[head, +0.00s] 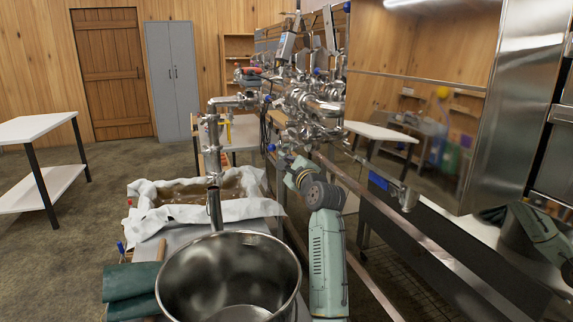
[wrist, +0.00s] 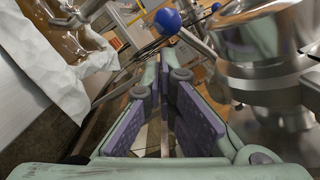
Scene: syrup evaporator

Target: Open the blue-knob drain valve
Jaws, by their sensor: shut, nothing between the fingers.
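A round blue knob (wrist: 168,21) shows large in the wrist view, just beyond my fingertips and a little above them in the picture. A gap seems to lie between them, but I cannot tell how wide. My gripper (wrist: 165,62) is shut and empty, its purple-padded fingers pointing towards the knob. In the head view, a blue knob (head: 271,147) sits low on the steel piping, close to the end of my arm; it looks like the same one. My fingers are mostly hidden there. The valve's handle position is unclear.
Shiny steel piping (head: 300,100) with other blue knobs crowds the space above my gripper. A large steel pot (head: 228,280) stands in front. A cloth-lined pan (head: 165,195) of brown liquid lies left. A long metal rail (head: 360,200) runs right of my arm.

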